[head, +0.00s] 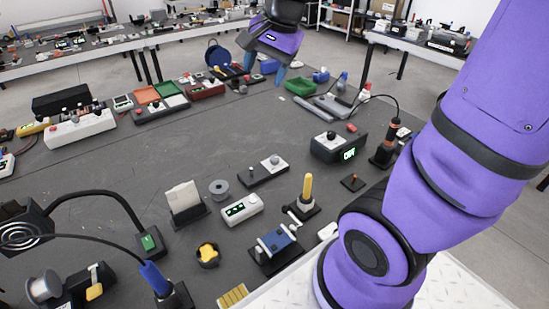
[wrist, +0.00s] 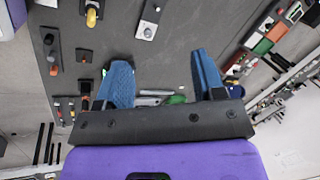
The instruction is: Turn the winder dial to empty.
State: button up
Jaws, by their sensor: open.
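My gripper (head: 266,68) is in the air over the far part of the dark table in the head view. Its two blue fingers are apart and empty, as the wrist view (wrist: 160,70) also shows. I cannot tell for sure which device is the winder dial, as no label is readable. A white box with a green display and a round knob (head: 242,208) lies at the near middle. A dark base with a white round dial (head: 264,170) lies behind it. A blue device with a crank (head: 277,242) stands nearer. My gripper is far from all three.
A black box with a lit green display (head: 340,147) and a soldering iron stand (head: 385,150) are at right. A yellow-handled tool (head: 306,195) stands upright near the middle. A grey spool (head: 219,189) lies left of it. The table's left centre is clear.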

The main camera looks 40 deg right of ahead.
jog(key=w+d+f+m, duration=0.3)
jog(key=w+f+m, duration=0.2)
jog(key=w+f, duration=0.15)
jog(key=m+g+h, duration=0.2)
jog(key=m+g, duration=0.1)
jog(key=m, duration=1.3)
send_over(275, 157)
notch_tip(275, 157, down, 27)
jog(key=shift+w+r, duration=0.1)
jog(key=shift+n, duration=0.3)
notch_tip(275, 157, down, 10)
jog(key=shift+r, duration=0.2)
jog(key=c, duration=0.9)
